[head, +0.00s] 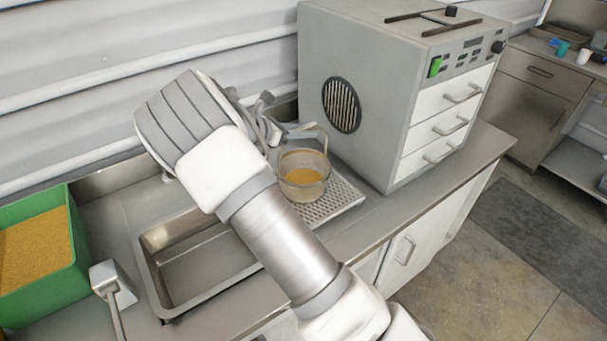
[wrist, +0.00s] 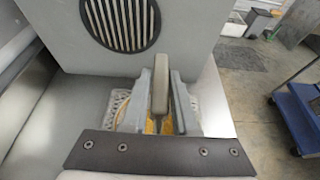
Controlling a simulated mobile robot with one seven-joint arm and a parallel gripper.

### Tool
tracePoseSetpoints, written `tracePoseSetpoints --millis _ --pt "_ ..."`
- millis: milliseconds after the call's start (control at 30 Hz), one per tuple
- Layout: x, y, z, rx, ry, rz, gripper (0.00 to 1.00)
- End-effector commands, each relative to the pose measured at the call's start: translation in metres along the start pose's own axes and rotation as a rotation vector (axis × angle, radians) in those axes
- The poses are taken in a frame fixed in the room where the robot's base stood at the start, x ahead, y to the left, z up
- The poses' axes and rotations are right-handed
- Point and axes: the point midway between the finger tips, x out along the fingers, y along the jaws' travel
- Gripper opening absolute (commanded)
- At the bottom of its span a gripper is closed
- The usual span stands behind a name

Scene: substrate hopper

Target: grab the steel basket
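The steel basket (head: 304,178), a see-through mesh cup with orange-brown grain inside and a raised handle, stands on a perforated tray (head: 338,203) in the head view. My gripper (head: 298,132) is at the handle, coming from the left; my arm partly hides it. In the wrist view the handle (wrist: 160,84) rises as an upright bar between the two fingers of my gripper (wrist: 162,105). The fingers are apart, one on each side, with a gap and grain showing between them. Whether either finger touches the handle I cannot tell. The basket's lower part is mostly hidden there.
A grey machine (head: 372,85) with a round vent and white drawers stands right behind the basket. A sunken steel basin (head: 157,268) lies left of the tray. A green bin (head: 62,270) of grain is at the far left. Open floor (head: 500,285) lies to the right.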

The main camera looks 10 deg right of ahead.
Motion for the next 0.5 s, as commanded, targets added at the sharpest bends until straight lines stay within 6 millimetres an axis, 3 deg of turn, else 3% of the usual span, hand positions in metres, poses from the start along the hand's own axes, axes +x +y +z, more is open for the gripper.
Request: tracePoseSetpoints --millis 33,133,500 --pt "-0.0002 0.0 0.0 0.0 0.0 0.0 0.16" --pt "-0.0003 0.0 0.0 0.0 0.0 0.0 0.0" --pt "-0.0005 0.0001 0.0 0.0 0.0 0.0 0.0"
